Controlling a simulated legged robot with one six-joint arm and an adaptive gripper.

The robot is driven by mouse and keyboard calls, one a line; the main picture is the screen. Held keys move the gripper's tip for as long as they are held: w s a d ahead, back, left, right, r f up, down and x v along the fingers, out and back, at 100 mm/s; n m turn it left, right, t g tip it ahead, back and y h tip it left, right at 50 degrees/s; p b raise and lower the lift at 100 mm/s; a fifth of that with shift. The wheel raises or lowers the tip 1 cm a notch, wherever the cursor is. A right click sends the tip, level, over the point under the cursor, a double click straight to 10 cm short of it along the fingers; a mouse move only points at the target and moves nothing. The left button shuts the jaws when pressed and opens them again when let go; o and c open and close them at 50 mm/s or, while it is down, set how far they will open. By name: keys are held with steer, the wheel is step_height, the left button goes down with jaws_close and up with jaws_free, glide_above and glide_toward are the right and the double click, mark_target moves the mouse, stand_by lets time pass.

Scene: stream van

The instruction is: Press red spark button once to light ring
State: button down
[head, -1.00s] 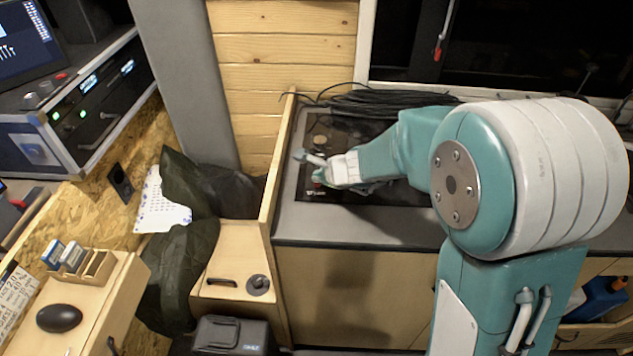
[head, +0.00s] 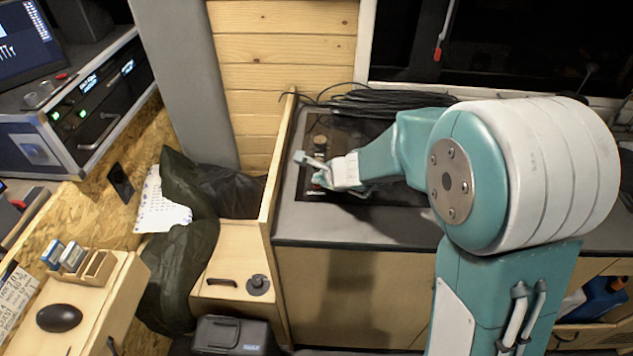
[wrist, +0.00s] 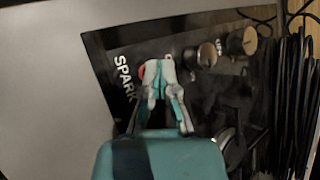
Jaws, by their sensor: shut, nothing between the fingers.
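The red spark button (wrist: 142,71) shows in the wrist view beside the white "SPARK" lettering (wrist: 125,76) on the black hob panel. My gripper (wrist: 159,68) is shut and empty, and its fingertips overlap the button's right side, hiding part of it. I cannot tell whether they touch it. In the head view my gripper (head: 312,172) is low over the left part of the hob (head: 385,197). A dark round burner ring (wrist: 230,146) is partly hidden behind my gripper in the wrist view. No flame shows.
Two hob knobs (wrist: 205,55) stand close to the right of my fingertips. Coiled black cable (head: 390,102) lies behind the hob. A thin wooden partition (head: 276,170) rises just left of it. The grey counter front edge (head: 350,232) is clear.

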steer(key=shift+r, duration=0.85)
steer(key=shift+r, duration=2.5)
steer(key=shift+r, duration=0.1)
steer(key=s+d+r+n+h, duration=0.1)
steer(key=s+d+r+n, duration=0.3)
steer(key=s, duration=0.3)
steer(key=s+d+r+n, duration=0.2)
steer(key=s+r+n, duration=0.2)
steer(key=s+n, duration=0.2)
steer(key=s+d+n+h, duration=0.2)
steer(key=s+d+n, duration=0.2)
steer(key=s, duration=0.3)
steer(key=s+d+n+g+h, duration=0.1)
steer(key=s+d+n+h, duration=0.2)
steer(key=s+d+n, duration=0.2)
steer(key=s+d, duration=0.1)
steer(key=s, duration=0.2)
steer(key=shift+d, duration=0.3)
